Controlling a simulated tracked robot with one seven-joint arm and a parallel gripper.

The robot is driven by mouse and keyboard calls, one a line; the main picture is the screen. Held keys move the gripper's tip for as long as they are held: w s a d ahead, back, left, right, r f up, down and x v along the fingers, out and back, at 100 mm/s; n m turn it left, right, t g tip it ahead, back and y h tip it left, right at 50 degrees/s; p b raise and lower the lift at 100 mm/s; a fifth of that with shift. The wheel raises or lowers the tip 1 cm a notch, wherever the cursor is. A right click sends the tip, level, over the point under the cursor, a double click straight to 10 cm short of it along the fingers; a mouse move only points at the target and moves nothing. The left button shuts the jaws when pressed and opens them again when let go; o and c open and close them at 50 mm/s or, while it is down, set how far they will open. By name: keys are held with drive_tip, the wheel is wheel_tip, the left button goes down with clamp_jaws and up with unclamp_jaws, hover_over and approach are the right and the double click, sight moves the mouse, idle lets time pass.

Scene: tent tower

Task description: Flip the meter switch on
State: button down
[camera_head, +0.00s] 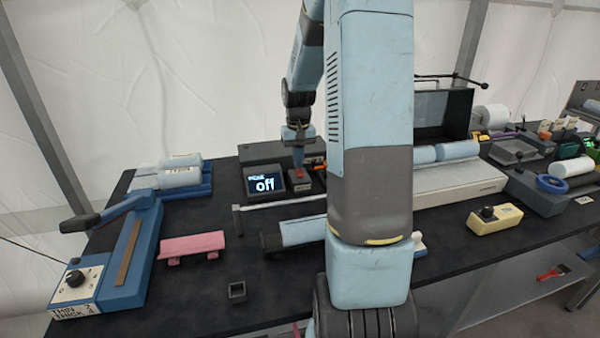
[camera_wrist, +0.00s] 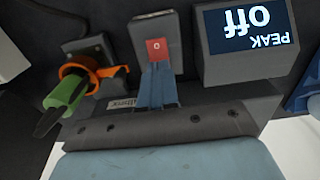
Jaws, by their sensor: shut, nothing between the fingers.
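The meter display (camera_head: 265,182) is a small dark box on the black table, and its screen reads "off". It shows upside down in the wrist view (camera_wrist: 248,32), reading "PEAK off". Beside it is a grey switch box (camera_wrist: 155,38) with a red rocker switch (camera_wrist: 156,48) marked "0"; the switch also shows in the head view (camera_head: 299,173). My gripper (camera_wrist: 157,68) is shut and empty, its blue fingertips at the lower edge of the red switch. I cannot tell whether they touch it. In the head view my gripper (camera_head: 298,158) points down at the switch box.
An orange and green tool (camera_wrist: 75,95) sits on a dark holder beside the switch box. A metal bar (camera_head: 280,202) stands in front of the meter. A blue lever device (camera_head: 115,255), a pink block (camera_head: 192,245) and a small dark cup (camera_head: 237,291) are on the left.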

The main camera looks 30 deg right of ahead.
drive_tip(key=shift+f, duration=0.65)
idle(0.4)
drive_tip(key=shift+r, duration=3.5)
drive_tip(key=s+a+r+t, duration=0.1)
drive_tip(key=s+a+r, duration=0.4)
drive_tip(key=a+r, duration=0.2)
drive_tip(key=s+a+r+n+t, duration=0.1)
drive_tip(key=s+a+r, duration=0.1)
drive_tip(key=s, duration=0.5)
drive_tip(key=s+a+r+n+t, duration=0.1)
drive_tip(key=s+a+r+t, duration=0.1)
drive_tip(key=s+a, duration=0.3)
drive_tip(key=s+a+r+n+t, duration=0.1)
drive_tip(key=s+a+r, duration=0.2)
drive_tip(key=s, duration=0.5)
drive_tip(key=shift+s+a+t, duration=0.3)
drive_tip(key=shift+a, duration=0.3)
drive_tip(key=shift+w, duration=0.1)
